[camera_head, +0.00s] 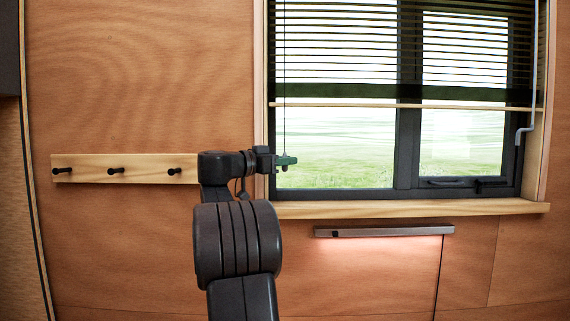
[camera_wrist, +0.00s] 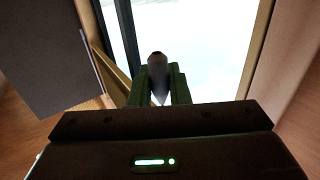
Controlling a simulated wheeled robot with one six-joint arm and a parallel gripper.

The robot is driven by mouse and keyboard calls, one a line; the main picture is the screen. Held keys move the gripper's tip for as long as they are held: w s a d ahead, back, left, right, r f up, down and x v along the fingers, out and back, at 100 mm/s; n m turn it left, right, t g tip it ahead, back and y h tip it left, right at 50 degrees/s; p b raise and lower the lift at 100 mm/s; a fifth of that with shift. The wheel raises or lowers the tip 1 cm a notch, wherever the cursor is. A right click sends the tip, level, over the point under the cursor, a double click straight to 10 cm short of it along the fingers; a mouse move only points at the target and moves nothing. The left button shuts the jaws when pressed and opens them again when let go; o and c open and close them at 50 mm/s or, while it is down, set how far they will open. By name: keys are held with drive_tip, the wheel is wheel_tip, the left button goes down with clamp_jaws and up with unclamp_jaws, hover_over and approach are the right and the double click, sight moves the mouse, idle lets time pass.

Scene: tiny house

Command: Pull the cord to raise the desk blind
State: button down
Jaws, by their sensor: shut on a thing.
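The dark slatted blind (camera_head: 340,60) covers the upper part of the window. Its pale bottom rail (camera_head: 350,105) hangs around mid-window. The thin cord (camera_head: 284,90) hangs down along the window's left side to my gripper (camera_head: 287,161), which is in front of the lower left pane. In the wrist view, the green fingers of my gripper (camera_wrist: 160,90) are shut on the cord's greyish, dark-tipped pull (camera_wrist: 158,72). The pull's lower part is hidden between the fingers.
The wooden sill (camera_head: 400,208) runs below the window, with a light bar (camera_head: 384,231) under it. A rail with black hooks (camera_head: 115,170) is on the wall to the left, partly behind my arm. A grey crank rod (camera_head: 531,90) hangs at the window's right.

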wheel_tip(320, 180, down, 8)
drive_tip(key=b, duration=0.7)
drive_tip(key=shift+f, duration=0.15)
drive_tip(key=c, duration=1.4)
unclamp_jaws()
drive_tip(key=shift+c, duration=0.2)
drive_tip(key=shift+a, duration=0.1)
drive_tip(key=b+v, duration=0.1)
drive_tip(key=v, duration=1.2)
drive_tip(key=shift+s+a+b, duration=0.25)
drive_tip(key=shift+b, duration=0.1)
